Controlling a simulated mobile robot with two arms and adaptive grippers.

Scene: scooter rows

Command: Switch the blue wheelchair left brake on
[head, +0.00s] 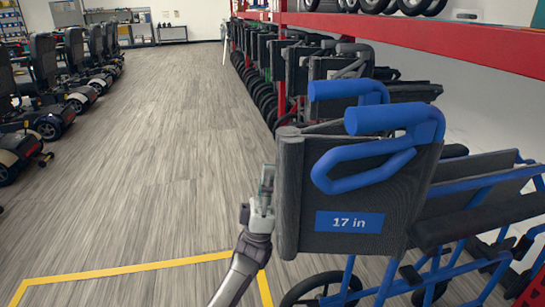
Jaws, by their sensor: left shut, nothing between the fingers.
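The blue wheelchair (475,215) stands at the right, its back turned toward me. It has blue push handles, a blue frame and a dark backrest (350,190) with a blue "17 in" label (349,222). One wheel (325,291) shows low under the backrest, cut by the bottom edge. I cannot make out the left brake; the backrest covers that side's front. My left gripper (267,178) is upright just left of the backrest's left edge, shut and empty. I cannot tell whether it touches the backrest. My right gripper is out of view.
A row of dark folded wheelchairs (290,65) runs back beyond the blue one, under a red shelf beam (420,40) with wheels on top. Mobility scooters (70,70) line the left. A yellow floor line (125,269) crosses the front. The wooden aisle (160,150) is clear.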

